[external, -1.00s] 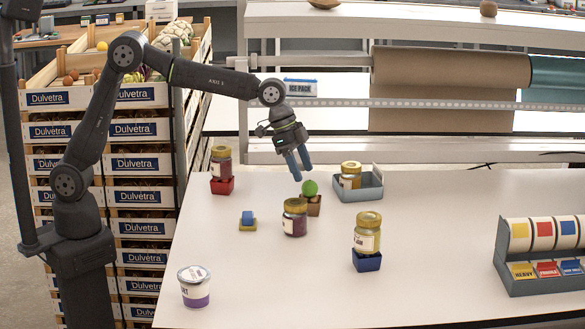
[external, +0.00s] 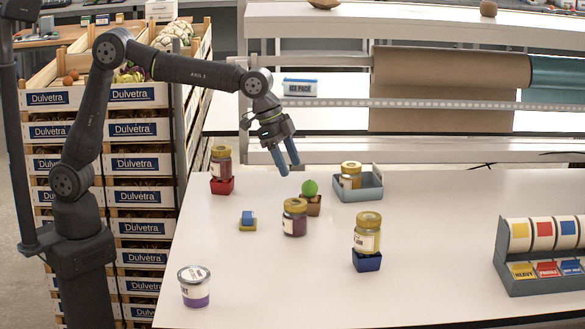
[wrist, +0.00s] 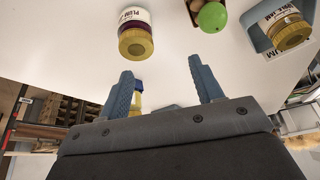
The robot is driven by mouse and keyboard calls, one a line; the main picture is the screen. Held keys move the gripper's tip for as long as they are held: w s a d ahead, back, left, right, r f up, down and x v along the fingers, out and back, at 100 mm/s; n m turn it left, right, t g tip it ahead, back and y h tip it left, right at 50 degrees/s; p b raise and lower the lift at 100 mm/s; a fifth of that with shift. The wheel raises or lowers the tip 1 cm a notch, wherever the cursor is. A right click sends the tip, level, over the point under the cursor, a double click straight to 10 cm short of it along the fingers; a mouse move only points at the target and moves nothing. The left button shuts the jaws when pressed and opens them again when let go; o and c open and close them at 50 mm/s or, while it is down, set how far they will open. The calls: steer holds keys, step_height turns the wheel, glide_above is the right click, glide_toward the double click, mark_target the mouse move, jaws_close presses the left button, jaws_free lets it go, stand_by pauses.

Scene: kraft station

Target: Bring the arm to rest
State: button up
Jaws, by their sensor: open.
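My gripper (external: 287,168) is open and empty, with its two blue fingers pointing down above the back of the white table (external: 300,275). It hangs up and left of a green ball (external: 310,187) that sits on a small brown block (external: 312,206). In the wrist view both fingers (wrist: 160,95) stand apart with nothing gripped between them. That view also shows the green ball (wrist: 212,17) and a plum jar (wrist: 136,38) beyond the fingertips.
A jar on a red block (external: 222,187) stands left, a blue-and-yellow piece (external: 248,220) in front. A dark jar (external: 295,218) stands mid-table, a yellow jar (external: 367,235) on a blue block (external: 366,262). A grey tray (external: 371,190) holds another jar. A white tub (external: 195,287) stands front left.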

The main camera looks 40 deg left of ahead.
steer(key=s+d+f+m+g, duration=0.1)
steer(key=s+d+f, duration=0.1)
steer(key=s+d, duration=0.45)
steer(key=s+d+f+m, duration=0.1)
steer(key=s+d, duration=0.2)
steer(key=d, duration=0.6)
steer(key=w+f, duration=0.2)
steer(key=w, duration=0.1)
steer(key=w+d+f, duration=0.1)
steer(key=w+f, duration=0.1)
steer(key=w, duration=0.2)
steer(key=w+f, duration=0.3)
steer(key=shift+w+d, duration=0.25)
steer(key=shift+w, duration=0.1)
steer(key=shift+w+f, duration=0.35)
steer(key=shift+f, duration=0.2)
steer(key=shift+o, duration=0.4)
